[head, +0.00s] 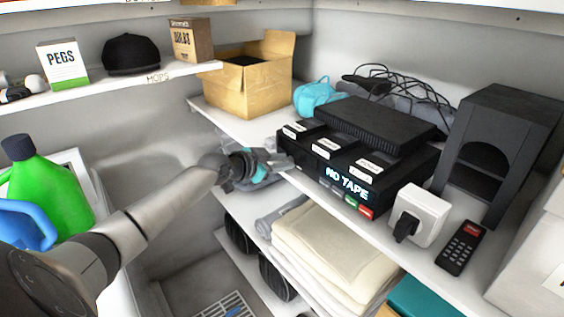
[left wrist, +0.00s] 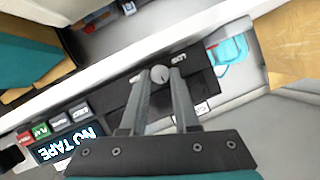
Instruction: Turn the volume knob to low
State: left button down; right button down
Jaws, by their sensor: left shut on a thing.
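A black tape deck (head: 318,172) with a lit "NO TAPE" display (head: 347,184) stands on the middle shelf. In the left wrist view its display (left wrist: 72,143) is upside down at the lower left. The small round grey volume knob (left wrist: 160,74) has a dark pointer line. My left gripper (left wrist: 162,76) is shut on the knob, one fingertip on each side. In the head view my left gripper (head: 283,162) reaches the left end of the deck's front and hides the knob. Small white lettering beside the knob is too small to read surely. My right gripper is not in view.
A black box (head: 375,125) lies on the deck. A white plug adapter (head: 420,212), a remote (head: 461,248) and a black speaker-like box (head: 505,130) stand to the right. A cardboard box (head: 245,88) is behind left. Folded cream towels (head: 335,245) lie below.

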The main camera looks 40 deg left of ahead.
pick_arm(q)
jog(key=n+h+b, duration=0.1)
jog(key=n+b, duration=0.1)
jog(key=b, duration=0.1)
jog(key=n+h+b, duration=0.1)
jog(key=b, duration=0.1)
jog(key=shift+a+g+h, duration=0.25)
jog(key=shift+g+h, duration=0.05)
jog(key=shift+g, duration=0.1)
jog(key=shift+w+n+h+b, duration=0.1)
jog(key=shift+n+h+b, duration=0.2)
jog(key=shift+n+b, duration=0.4)
jog(key=c, duration=0.6)
grip_release()
jog(key=shift+c, duration=0.2)
jog(key=shift+a+r, duration=0.1)
